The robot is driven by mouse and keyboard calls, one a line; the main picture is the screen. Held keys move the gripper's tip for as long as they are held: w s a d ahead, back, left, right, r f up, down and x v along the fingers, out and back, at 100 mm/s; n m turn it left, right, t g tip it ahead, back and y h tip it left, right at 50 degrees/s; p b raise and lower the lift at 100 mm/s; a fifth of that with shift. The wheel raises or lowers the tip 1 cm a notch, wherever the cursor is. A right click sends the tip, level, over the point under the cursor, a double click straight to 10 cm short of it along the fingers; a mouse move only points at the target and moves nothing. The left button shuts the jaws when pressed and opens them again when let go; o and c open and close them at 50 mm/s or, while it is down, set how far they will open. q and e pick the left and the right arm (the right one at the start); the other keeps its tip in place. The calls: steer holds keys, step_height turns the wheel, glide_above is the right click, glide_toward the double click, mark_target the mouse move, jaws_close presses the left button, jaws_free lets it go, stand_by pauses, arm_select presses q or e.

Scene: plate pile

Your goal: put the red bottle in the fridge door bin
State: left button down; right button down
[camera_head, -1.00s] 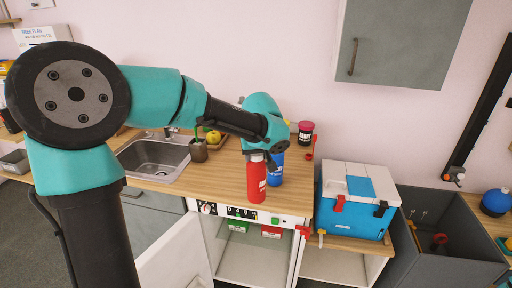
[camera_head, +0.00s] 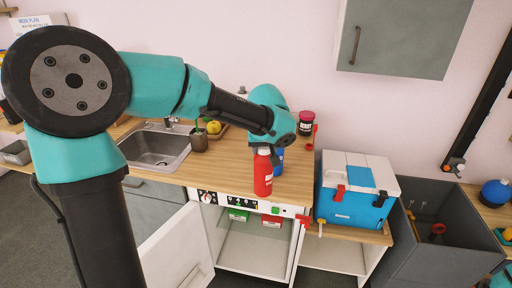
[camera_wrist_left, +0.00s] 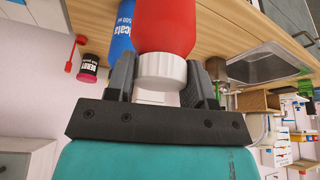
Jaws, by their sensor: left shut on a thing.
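The red bottle (camera_head: 263,178) is upright at the front edge of the counter. I cannot tell whether its base touches the wood. My left gripper (camera_head: 263,149) is above it and shut on its top. In the left wrist view, the fingers (camera_wrist_left: 160,80) sit on both sides of the white cap (camera_wrist_left: 162,68), below the red body (camera_wrist_left: 166,24). The fridge (camera_head: 250,251) stands open under the counter. Its white door (camera_head: 172,250) is swung out to the left. I cannot make out the door bin clearly. My right gripper is not in view.
A blue bottle (camera_head: 280,160) stands close behind the red one, partly hidden. A dark-red-lidded jar (camera_head: 306,124) is farther back. A sink (camera_head: 156,148) and a plant pot (camera_head: 199,141) are left. A blue and white cooler (camera_head: 355,205) is right.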

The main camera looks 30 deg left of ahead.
arm_select(q)
steer(key=w+d+f+m+h, duration=0.2)
steer(key=d+m, duration=0.4)
steer(key=d, duration=0.4)
steer(key=shift+w+m+t, duration=0.15)
steer(key=shift+m+t, duration=0.15)
steer(key=shift+t, duration=0.1)
steer(key=shift+a, duration=0.15)
